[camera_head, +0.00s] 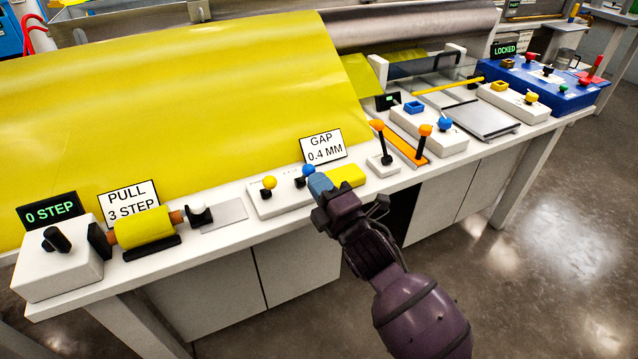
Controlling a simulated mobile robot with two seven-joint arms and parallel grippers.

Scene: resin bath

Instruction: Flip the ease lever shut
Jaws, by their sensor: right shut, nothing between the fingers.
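No label in view names the ease lever, so I cannot tell which lever it is. Two orange-tipped levers (383,145) stand upright near the middle of the bench, to the right of my gripper. A white block with a yellow knob (269,182) and a blue knob (308,170) is just left of my gripper. My right gripper (320,186) is shut and empty, its blue tips close to the blue knob. I cannot tell whether they touch it. The gripper hides part of that block. My left gripper is not in view.
Signs read "PULL 3 STEP" (130,202), "GAP 0.4 MM" (323,147), "0 STEP" (50,212) and "LOCKED" (505,49). A large yellow sheet (180,100) lies behind. A yellow roll (143,228) sits left. A blue control box (540,85) is at right.

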